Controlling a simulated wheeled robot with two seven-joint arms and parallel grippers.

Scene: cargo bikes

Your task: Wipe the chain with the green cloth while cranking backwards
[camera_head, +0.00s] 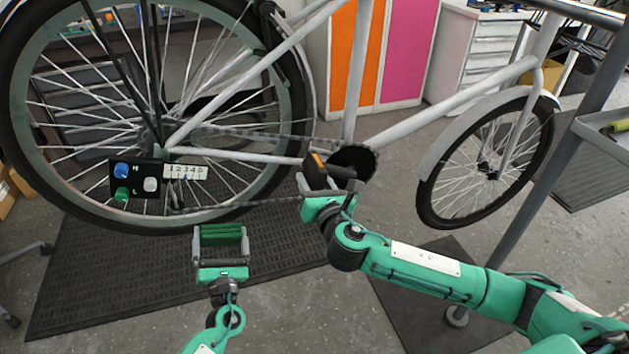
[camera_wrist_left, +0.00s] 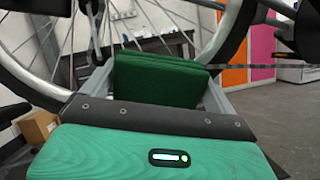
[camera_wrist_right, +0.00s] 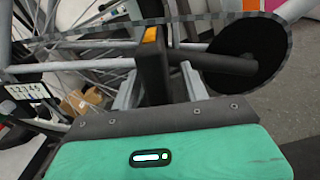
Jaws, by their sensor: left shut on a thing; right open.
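My left gripper (camera_head: 221,252) is shut on a folded green cloth (camera_head: 220,235) and holds it just below the lower run of the chain (camera_head: 245,203). The cloth (camera_wrist_left: 160,80) looks apart from the chain in the head view. The chain (camera_wrist_right: 100,32) runs from the rear hub to the dark chainring (camera_head: 353,162). My right gripper (camera_head: 328,195) is open at the black pedal (camera_head: 316,172) with its orange reflector. In the right wrist view the pedal (camera_wrist_right: 152,65) stands between the fingers. The crank arm (camera_wrist_right: 222,64) leads from it to the chainring.
The grey bike hangs raised, its rear wheel (camera_head: 290,110) at left and front wheel (camera_head: 490,165) at right. A panel with knobs and a counter (camera_head: 136,180) sits at the rear hub. A grey stand post (camera_head: 545,175) is at right. A dark mat (camera_head: 110,270) lies below.

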